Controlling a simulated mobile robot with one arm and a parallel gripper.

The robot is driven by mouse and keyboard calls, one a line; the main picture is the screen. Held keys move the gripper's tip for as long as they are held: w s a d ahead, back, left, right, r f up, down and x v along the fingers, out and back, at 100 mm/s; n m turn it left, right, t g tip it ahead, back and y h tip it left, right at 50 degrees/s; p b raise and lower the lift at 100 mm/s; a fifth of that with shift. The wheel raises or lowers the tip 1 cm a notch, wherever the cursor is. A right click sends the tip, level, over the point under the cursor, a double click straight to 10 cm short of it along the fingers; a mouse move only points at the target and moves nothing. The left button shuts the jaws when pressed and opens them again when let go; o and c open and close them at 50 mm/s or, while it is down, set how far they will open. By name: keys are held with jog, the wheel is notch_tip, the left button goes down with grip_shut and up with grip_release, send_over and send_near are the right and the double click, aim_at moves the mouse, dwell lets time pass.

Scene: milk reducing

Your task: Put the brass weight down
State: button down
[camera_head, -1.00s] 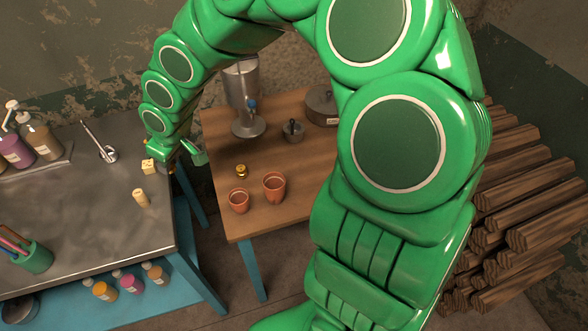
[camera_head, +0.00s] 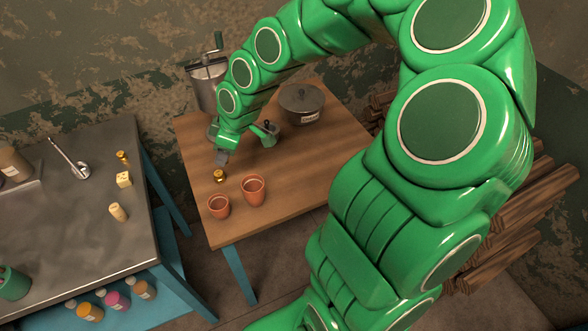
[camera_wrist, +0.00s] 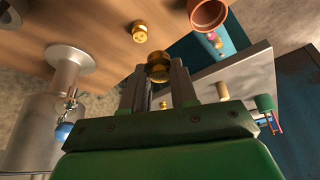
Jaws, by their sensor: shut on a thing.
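My gripper (camera_head: 221,160) is above the wooden table (camera_head: 300,205), near its left side. In the wrist view its fingers (camera_wrist: 158,78) are shut on a brass weight (camera_wrist: 159,69). The held weight cannot be made out in the head view. Another brass weight (camera_head: 219,176) stands on the wooden table just below the gripper in the picture; it also shows in the wrist view (camera_wrist: 140,31), apart from the held one. The height of the held weight above the tabletop is hard to tell.
Two terracotta pots (camera_head: 218,207) (camera_head: 253,190) stand in front of the table's brass weight. A metal cylinder with a crank (camera_head: 208,85) and a lidded pot (camera_head: 302,103) stand behind. The metal table (camera_head: 70,235) holds a brass piece (camera_head: 123,157) and yellow block (camera_head: 124,180).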

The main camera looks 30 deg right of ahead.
jog(key=s+d+n, duration=0.1)
jog(key=s+d, duration=0.2)
jog(key=d, duration=0.4)
jog(key=s+d+n, duration=0.1)
jog(key=s+d, duration=0.3)
jog(key=d, duration=0.4)
jog(key=shift+g, duration=0.5)
jog(key=w+d+f, duration=0.1)
jog(key=w+f, duration=0.2)
jog(key=w, duration=0.1)
jog(key=w+d+f, duration=0.1)
jog(key=w+f, duration=0.2)
jog(key=w, duration=0.1)
jog(key=w+d+f, duration=0.1)
jog(key=w+f, duration=0.2)
jog(key=w, duration=0.1)
jog(key=shift+w+f, duration=0.3)
jog(key=shift+f, duration=0.1)
jog(key=shift+w+f, duration=0.25)
jog(key=shift+f, duration=1.6)
jog(key=shift+f, duration=0.15)
jog(key=c, duration=0.9)
grip_release()
